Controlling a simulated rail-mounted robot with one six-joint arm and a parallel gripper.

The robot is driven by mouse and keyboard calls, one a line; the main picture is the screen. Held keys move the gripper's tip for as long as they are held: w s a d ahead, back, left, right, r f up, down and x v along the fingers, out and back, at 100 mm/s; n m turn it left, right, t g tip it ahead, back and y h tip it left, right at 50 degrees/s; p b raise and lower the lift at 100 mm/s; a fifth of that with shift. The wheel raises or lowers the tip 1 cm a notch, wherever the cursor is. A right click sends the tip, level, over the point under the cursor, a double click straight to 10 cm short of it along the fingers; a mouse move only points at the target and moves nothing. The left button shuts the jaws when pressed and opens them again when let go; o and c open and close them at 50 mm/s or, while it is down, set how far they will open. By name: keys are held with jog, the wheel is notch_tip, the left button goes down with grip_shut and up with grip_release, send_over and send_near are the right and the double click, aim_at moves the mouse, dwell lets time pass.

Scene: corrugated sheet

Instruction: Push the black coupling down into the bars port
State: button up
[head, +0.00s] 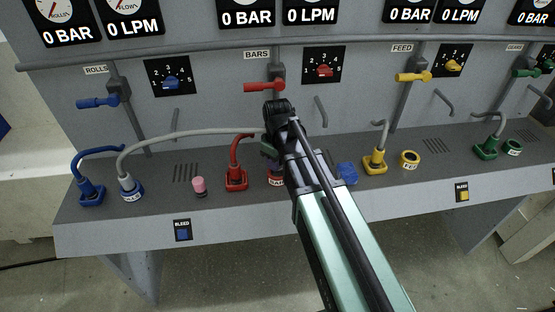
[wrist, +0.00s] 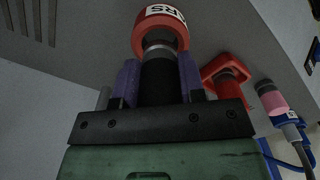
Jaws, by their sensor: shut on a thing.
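My gripper (wrist: 158,76) is shut on the black coupling (wrist: 157,88), with a purple finger on each side of it. In the wrist view the coupling's silver end meets the opening of the red bars port (wrist: 160,28). I cannot tell how deep it sits. In the head view my gripper (head: 272,150) is over the shelf at the bars port (head: 275,180), which it partly hides. The coupling is mostly hidden there. A grey hose (head: 190,134) runs from the rolls port (head: 131,188) to my gripper.
A red connector with a hose (head: 236,177) stands just left of the bars port, and a pink-topped plug (head: 199,187) is further left. A blue cap (head: 347,173) lies to the right, before the yellow connector (head: 375,161). The red lever (head: 262,86) is above, on the panel.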

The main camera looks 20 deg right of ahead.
jog(key=shift+f+b, duration=1.55)
jog(key=o, duration=1.1)
jog(key=shift+r, duration=0.1)
notch_tip(320, 180, up, 11)
jog(key=p, duration=1.1)
